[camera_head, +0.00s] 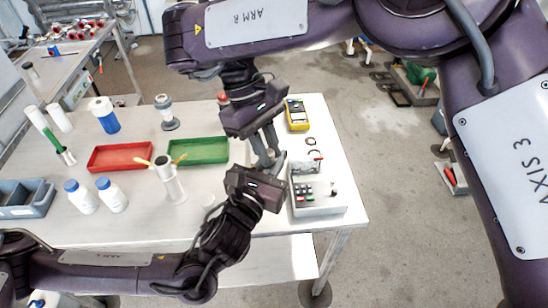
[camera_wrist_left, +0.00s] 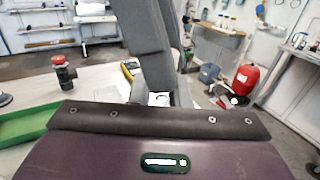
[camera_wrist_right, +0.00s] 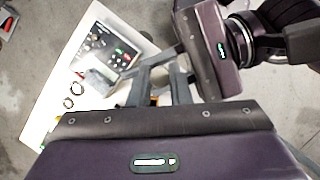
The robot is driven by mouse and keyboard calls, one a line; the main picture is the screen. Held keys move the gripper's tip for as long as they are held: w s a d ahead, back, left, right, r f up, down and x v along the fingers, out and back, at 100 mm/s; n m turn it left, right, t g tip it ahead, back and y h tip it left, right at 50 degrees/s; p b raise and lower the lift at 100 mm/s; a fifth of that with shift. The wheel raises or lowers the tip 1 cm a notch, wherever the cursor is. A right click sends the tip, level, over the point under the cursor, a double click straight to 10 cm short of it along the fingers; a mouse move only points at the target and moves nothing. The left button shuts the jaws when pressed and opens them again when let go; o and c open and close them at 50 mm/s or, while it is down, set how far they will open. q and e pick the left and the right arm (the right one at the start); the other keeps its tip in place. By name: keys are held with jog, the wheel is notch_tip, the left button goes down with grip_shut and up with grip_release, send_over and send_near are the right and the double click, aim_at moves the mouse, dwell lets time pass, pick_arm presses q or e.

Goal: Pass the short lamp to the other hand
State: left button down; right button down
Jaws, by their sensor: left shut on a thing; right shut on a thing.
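My right gripper (camera_head: 266,150) comes down from the top and my left gripper (camera_head: 274,168) reaches in from the lower left. Their fingers meet above the table's right part, beside the grey control box. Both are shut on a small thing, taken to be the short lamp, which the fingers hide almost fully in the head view. In the left wrist view a small pale piece (camera_wrist_left: 158,99) shows by the left fingers. In the right wrist view the right fingers (camera_wrist_right: 155,85) reach the left gripper, and the lamp cannot be made out clearly.
The control box (camera_head: 318,198) and a yellow meter (camera_head: 296,115) stand at the table's right. A blue-grey bin (camera_head: 22,212) is at far left.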

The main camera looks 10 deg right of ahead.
jog(key=c, duration=1.3)
grip_release()
jog(key=shift+o, duration=0.2)
jog(key=shift+w+a, duration=0.1)
